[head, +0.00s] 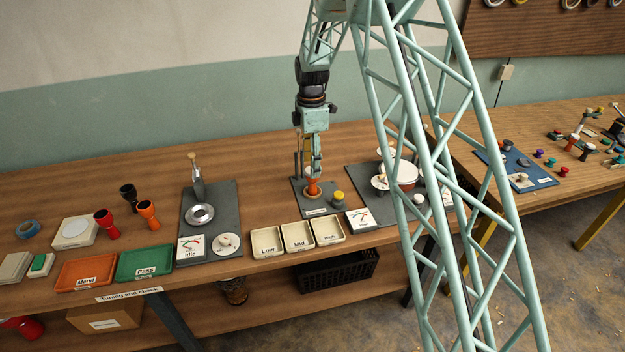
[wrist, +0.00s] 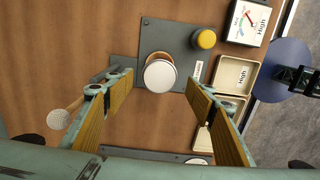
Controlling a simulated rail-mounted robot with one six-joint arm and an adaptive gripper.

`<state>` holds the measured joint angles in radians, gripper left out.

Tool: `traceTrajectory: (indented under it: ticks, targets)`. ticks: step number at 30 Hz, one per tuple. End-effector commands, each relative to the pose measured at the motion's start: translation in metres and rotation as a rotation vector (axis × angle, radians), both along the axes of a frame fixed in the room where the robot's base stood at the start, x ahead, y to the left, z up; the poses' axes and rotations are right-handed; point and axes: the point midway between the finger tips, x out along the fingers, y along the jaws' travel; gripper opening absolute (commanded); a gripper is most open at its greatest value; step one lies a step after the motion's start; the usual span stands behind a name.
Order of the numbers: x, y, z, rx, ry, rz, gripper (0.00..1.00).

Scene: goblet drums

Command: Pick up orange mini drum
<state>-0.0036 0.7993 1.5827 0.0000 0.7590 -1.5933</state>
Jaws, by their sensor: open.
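An orange mini drum (head: 313,188) stands upright on a dark grey plate (head: 328,209) on the workbench. Its round white head (wrist: 160,76) faces up in the wrist view. My gripper (head: 315,170) points down over this drum, and its fingers hide part of it in the head view. In the wrist view my gripper (wrist: 157,84) is open, with the drum head between and slightly beyond the fingertips. Neither finger visibly touches it. A second orange drum (head: 148,211) stands at the left, near a red drum (head: 105,221) and a black drum (head: 129,195).
A yellow button (head: 339,197) sits on the same plate, beside the drum; it also shows in the wrist view (wrist: 205,39). Cream trays (head: 298,237) line the front edge. An orange tray (head: 86,273) and a green tray (head: 145,262) lie left. Another grey plate bears a white-topped drum (head: 401,171).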

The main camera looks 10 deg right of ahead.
Motion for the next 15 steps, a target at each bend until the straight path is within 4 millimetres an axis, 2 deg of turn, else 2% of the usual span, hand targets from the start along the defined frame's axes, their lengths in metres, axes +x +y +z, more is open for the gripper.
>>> traceTrajectory:
  ticks: [15]
  targets:
    - [0.001,0.000,-0.047,0.000,0.002,0.000,0.50]
